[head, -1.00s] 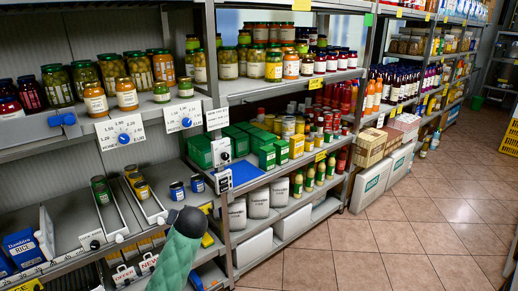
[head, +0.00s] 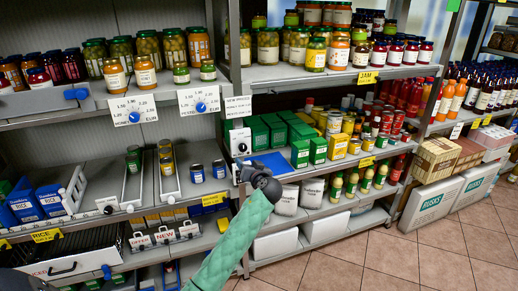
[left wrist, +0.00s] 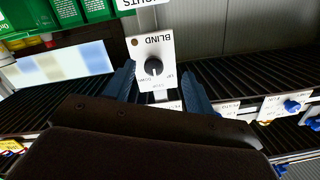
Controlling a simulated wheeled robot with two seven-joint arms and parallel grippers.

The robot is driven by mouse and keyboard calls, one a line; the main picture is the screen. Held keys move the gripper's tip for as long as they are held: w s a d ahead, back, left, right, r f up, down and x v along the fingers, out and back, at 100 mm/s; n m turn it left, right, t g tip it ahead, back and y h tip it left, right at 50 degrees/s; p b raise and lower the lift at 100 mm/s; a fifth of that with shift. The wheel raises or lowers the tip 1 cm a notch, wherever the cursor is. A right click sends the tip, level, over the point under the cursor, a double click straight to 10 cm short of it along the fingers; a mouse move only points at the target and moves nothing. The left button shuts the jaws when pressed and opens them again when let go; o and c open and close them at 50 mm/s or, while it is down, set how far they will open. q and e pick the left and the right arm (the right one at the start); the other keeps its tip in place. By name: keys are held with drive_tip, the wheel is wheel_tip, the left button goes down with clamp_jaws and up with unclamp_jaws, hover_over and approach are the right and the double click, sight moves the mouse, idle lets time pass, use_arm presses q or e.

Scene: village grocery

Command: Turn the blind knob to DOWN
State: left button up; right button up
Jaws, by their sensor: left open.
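The blind knob (left wrist: 153,68) is a small black dial on a white plate lettered BLIND (left wrist: 150,44), which appears upside down in the left wrist view. I cannot read its exact setting. In the head view the plate (head: 240,141) is on the shelf upright, left of the green boxes. My left gripper (left wrist: 157,80) is open, with its two blue fingers on either side of the plate and the knob between them, apparently not touching it. In the head view the dark left gripper (head: 258,176) is just below and right of the plate. My right gripper is not in view.
Blue price dials (head: 201,107) sit on the shelf edge to the left. Green boxes (head: 300,152) stand close to the right, and small blue-lidded jars (head: 197,173) to the left. The tiled floor (head: 400,262) at right is clear.

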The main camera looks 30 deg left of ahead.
sight(244, 149)
use_arm(q)
drive_tip(key=shift+n+t, duration=0.7)
drive_tip(key=shift+n, duration=0.2)
drive_tip(key=w+a+p, duration=0.1)
drive_tip(key=w+a+r, duration=0.1)
drive_tip(key=w, duration=0.1)
drive_tip(key=w+a+r+p, duration=0.1)
drive_tip(key=w+a, duration=0.1)
drive_tip(key=shift+p, duration=0.35)
drive_tip(key=shift+p+x, duration=0.3)
drive_tip(key=shift+x, duration=0.55)
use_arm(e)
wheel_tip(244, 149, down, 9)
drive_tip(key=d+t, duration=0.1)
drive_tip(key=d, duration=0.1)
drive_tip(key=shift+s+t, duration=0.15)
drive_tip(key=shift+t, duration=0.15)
use_arm(q)
drive_tip(key=shift+f, duration=0.15)
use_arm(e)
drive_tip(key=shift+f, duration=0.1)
use_arm(q)
drive_tip(key=c, duration=1)
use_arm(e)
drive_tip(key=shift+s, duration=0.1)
